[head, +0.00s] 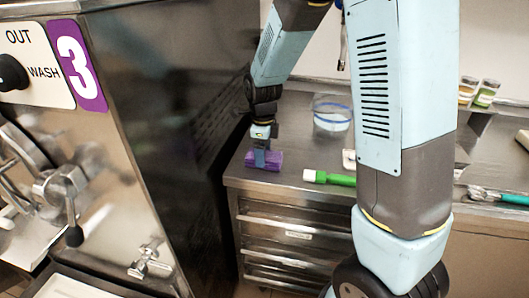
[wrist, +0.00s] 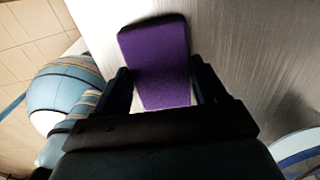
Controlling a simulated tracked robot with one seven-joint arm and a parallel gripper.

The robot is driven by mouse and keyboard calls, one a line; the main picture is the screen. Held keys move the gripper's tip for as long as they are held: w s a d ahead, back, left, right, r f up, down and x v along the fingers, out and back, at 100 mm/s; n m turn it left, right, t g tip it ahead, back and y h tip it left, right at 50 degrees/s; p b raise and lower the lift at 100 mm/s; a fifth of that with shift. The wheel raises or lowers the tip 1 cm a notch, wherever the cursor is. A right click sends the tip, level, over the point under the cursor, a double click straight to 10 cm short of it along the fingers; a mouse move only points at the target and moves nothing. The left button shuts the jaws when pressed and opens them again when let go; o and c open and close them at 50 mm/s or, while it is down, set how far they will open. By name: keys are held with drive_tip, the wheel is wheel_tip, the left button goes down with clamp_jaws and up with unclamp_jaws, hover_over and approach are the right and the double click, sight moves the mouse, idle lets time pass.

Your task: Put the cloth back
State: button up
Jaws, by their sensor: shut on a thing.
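The cloth is a purple folded pad (head: 265,160) at the left end of the steel counter (head: 285,179) in the head view. My gripper (head: 262,152) points down at it from above, with the fingers on either side. In the wrist view the purple cloth (wrist: 155,60) lies between the two fingers of my gripper (wrist: 162,88), which are shut on it. The cloth is at or very near the counter surface; I cannot tell whether it touches. Its near end is hidden behind the gripper body in the wrist view.
A clear tub with a blue rim (head: 332,115) stands behind and right of the cloth. A green-handled brush (head: 335,179) lies to the right near the front edge. Small jars (head: 486,94) stand at the far right.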

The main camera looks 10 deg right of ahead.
drive_tip(key=shift+f, duration=0.2)
drive_tip(key=o, duration=0.9)
drive_tip(key=shift+o, duration=0.2)
wheel_tip(320, 180, up, 12)
drive_tip(key=s+d+r+n+t, duration=0.2)
drive_tip(key=s+d+r+n, duration=0.1)
drive_tip(key=s+n, duration=0.4)
drive_tip(key=s+d+r+n+t, duration=0.1)
drive_tip(key=s+d+r+n, duration=0.3)
drive_tip(key=s+n, duration=0.3)
drive_tip(key=s+d+r+n+t, duration=0.2)
drive_tip(key=s+d+r+n, duration=0.2)
drive_tip(key=s+d+n, duration=0.2)
drive_tip(key=shift+s+n+t, duration=0.3)
drive_tip(key=shift+s+n, duration=0.65)
drive_tip(key=shift+n, duration=0.25)
